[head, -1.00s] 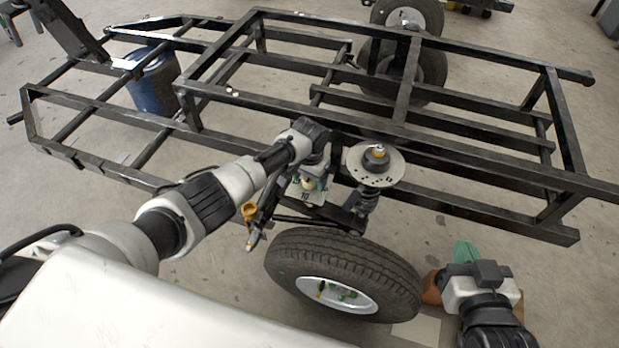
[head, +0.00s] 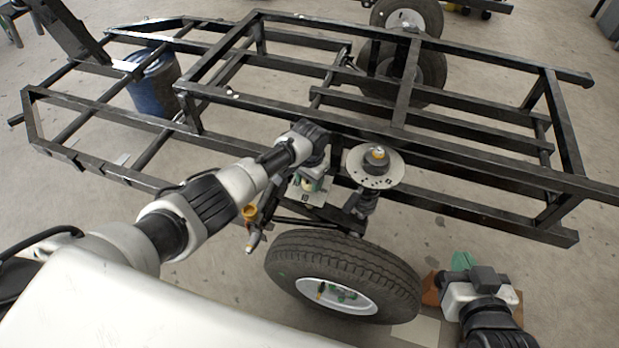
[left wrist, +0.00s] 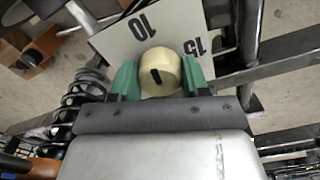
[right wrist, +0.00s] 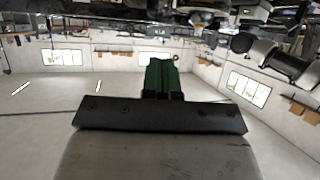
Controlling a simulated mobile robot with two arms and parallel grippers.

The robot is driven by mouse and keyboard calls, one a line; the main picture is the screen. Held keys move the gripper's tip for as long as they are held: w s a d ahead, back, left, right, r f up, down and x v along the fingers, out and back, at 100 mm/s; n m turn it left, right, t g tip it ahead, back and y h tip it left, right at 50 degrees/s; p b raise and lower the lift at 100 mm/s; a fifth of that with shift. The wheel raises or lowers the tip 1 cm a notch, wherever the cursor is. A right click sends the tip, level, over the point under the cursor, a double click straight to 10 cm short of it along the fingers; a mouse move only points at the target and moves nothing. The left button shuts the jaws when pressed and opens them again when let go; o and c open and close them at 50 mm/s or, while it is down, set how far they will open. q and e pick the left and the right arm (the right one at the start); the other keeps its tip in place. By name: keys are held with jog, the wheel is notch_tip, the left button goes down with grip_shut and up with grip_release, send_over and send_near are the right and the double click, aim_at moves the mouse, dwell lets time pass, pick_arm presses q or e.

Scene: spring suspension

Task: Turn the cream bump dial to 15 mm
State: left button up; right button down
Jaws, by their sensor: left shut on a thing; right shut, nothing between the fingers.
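The cream bump dial (left wrist: 166,66) is a round knob with a dark pointer mark, in the middle of the left wrist view. It sits on a pale plate (left wrist: 110,40) printed 10 and 15. The mark slants, its upper end leaning towards the 10 and away from the 15. My left gripper (left wrist: 160,78) is shut on the dial, with a green finger on each side. In the head view my left gripper (head: 309,184) is at the plate, beside the spring, and largely covers the dial. My right gripper (head: 461,261) is shut and empty; its green fingers touch in the right wrist view (right wrist: 161,78).
A black trailer frame (head: 480,130) spans the head view. A round disc (head: 393,172) tops the spring strut to the right. A blue barrel (head: 155,85) stands behind.

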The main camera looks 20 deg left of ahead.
pick_arm(q)
jog(key=m, duration=0.3)
jog(key=shift+p, duration=0.4)
jog(key=shift+m, duration=1.1)
jog(key=m, duration=0.2)
jog(key=shift+m, duration=0.4)
jog(key=m, duration=0.7)
jog(key=shift+m, duration=0.6)
pick_arm(e)
jog(key=s+f+g, duration=0.1)
jog(key=s+d+f+g+h, duration=0.1)
jog(key=g, duration=0.1)
jog(key=shift+s+d+f, duration=0.2)
jog(key=shift+s+f, duration=0.2)
